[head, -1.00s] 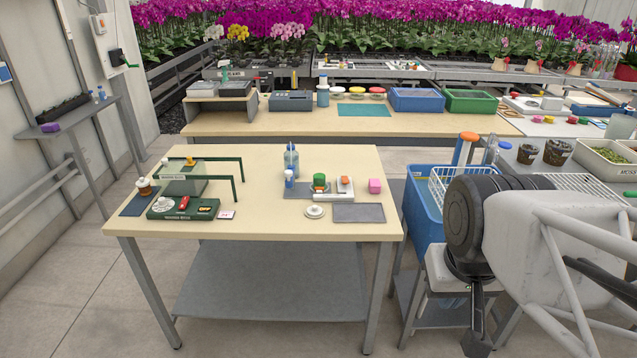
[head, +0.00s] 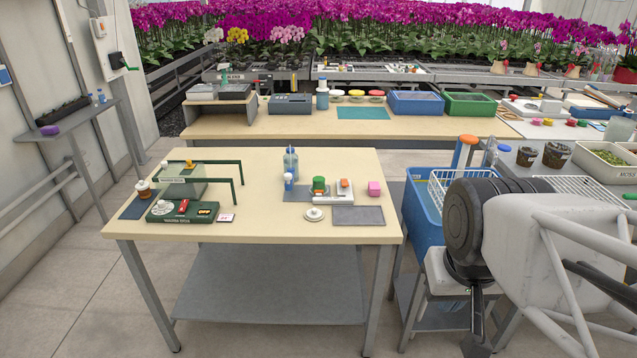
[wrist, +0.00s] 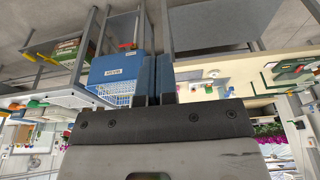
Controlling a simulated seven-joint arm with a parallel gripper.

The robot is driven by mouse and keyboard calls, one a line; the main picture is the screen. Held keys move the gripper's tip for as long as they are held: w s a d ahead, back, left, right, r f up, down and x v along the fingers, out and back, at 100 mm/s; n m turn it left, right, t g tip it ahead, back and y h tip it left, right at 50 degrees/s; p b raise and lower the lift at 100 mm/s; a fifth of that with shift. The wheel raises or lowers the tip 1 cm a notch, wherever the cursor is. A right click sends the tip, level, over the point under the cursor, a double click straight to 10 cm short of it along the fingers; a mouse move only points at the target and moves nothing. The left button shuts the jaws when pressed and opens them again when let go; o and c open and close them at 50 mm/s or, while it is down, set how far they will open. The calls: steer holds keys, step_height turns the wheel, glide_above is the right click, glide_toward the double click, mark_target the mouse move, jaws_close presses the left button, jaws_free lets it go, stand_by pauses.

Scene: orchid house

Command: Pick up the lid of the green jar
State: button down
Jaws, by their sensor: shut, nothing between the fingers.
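My gripper (head: 477,335) hangs at the lower right of the head view, beyond the table's right edge and well away from the green thing. Its fingers (wrist: 154,80) are shut and empty in the wrist view, with a blue crate behind them.
A blue crate (head: 418,220) stands between the table and my arm.

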stand_by(0.4)
steer(key=shift+c, duration=1.1)
jaws_free()
steer(key=shift+w, duration=0.1)
steer(key=w+a+n, duration=0.2)
steer(key=w+n, duration=0.1)
steer(key=w, duration=0.8)
steer(key=w+a+n+g, duration=0.1)
steer(key=w+a+n, duration=0.2)
steer(key=w, duration=0.7)
steer(key=w+a+n, duration=0.2)
steer(key=w+n, duration=0.1)
steer(key=w, duration=0.8)
steer(key=w+a+f+n, duration=0.3)
steer(key=w+f, duration=0.3)
steer(key=w, duration=0.3)
steer(key=w+a+f+n+g, duration=0.1)
steer(key=w+a+f+n, duration=0.2)
steer(key=w+a+f, duration=0.3)
steer(key=w+a+f+n, duration=0.3)
steer(key=w+a+f, duration=0.2)
steer(key=w+f, duration=0.3)
steer(key=shift+w+f+g, duration=0.15)
steer(key=shift+w, duration=0.8)
steer(key=shift+w+f+g, duration=0.1)
steer(key=shift+w+g, duration=0.05)
steer(key=shift+w, duration=0.75)
steer(key=shift+w+a+f, duration=0.2)
steer(key=shift+w+f, duration=0.05)
steer(key=shift+f, duration=0.05)
